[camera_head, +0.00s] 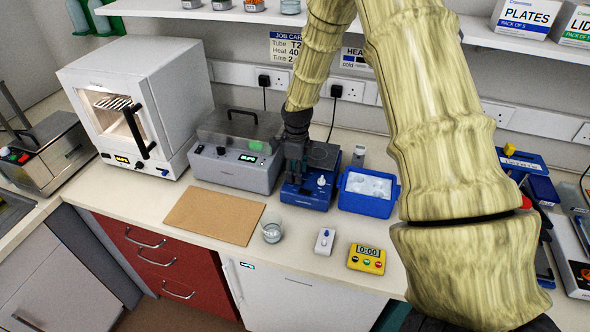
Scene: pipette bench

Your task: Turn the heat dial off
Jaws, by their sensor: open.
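A small blue bench unit (305,198) stands on the counter in the middle of the view. It has a round dark plate (322,154) on top and a white dial (321,181) on its front right. A second small control sits lower left on its front, partly hard to make out. My gripper (293,176) is dark and points down over the left part of this unit, left of the white dial and apart from it in the picture. It is open and looks empty. It hides part of the unit's left side. The dial's marks are too small to read.
A blue ice tray (368,193) stands close to the right of the unit, and a grey lidded machine (237,155) close to the left. A glass beaker (272,229), a white switch box (324,241) and a yellow timer (367,258) stand in front. A shelf (240,14) runs above.

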